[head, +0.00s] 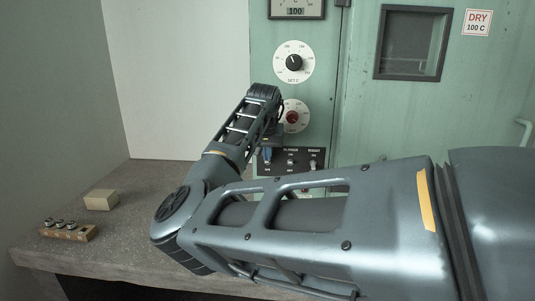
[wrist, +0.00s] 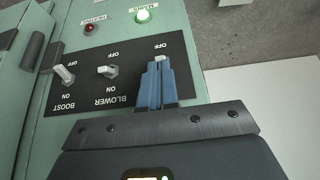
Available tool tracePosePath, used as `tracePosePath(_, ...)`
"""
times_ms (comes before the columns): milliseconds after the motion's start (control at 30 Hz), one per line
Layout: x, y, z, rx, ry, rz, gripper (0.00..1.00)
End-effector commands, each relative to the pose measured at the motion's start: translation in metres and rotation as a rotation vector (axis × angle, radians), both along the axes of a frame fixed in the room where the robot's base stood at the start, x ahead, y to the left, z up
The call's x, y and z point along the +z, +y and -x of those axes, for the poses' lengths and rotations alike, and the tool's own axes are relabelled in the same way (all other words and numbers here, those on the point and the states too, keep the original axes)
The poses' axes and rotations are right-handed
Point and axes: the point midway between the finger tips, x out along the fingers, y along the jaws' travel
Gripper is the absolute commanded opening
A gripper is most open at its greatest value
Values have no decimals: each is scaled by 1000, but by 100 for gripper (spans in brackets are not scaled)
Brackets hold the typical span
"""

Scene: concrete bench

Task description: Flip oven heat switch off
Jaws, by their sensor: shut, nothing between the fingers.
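The black switch panel (head: 302,160) is on the green oven front, partly behind my arm in the head view. In the wrist view the panel (wrist: 98,88) appears upside down, with switches labelled BOOST (wrist: 65,74) and BLOWER (wrist: 109,71). A third switch (wrist: 160,58) shows only a pale tip at my fingertips, below an OFF mark; its name and ON mark are hidden. My gripper (wrist: 157,72) has its blue fingers shut and empty, right over this third switch. I cannot tell if they touch it. The gripper (head: 267,154) is at the panel's left end in the head view.
Above the panel are a red-centred dial (head: 292,116) and a SET C dial (head: 294,62). A block (head: 101,200) and a small rack (head: 68,232) lie on the bench (head: 135,240).

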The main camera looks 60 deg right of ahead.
Motion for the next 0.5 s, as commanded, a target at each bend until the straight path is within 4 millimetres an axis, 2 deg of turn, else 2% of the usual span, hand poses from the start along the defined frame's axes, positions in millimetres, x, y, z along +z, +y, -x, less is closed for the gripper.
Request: tracePosePath(500, -4, 4, 2, 0, -33, 83, 0)
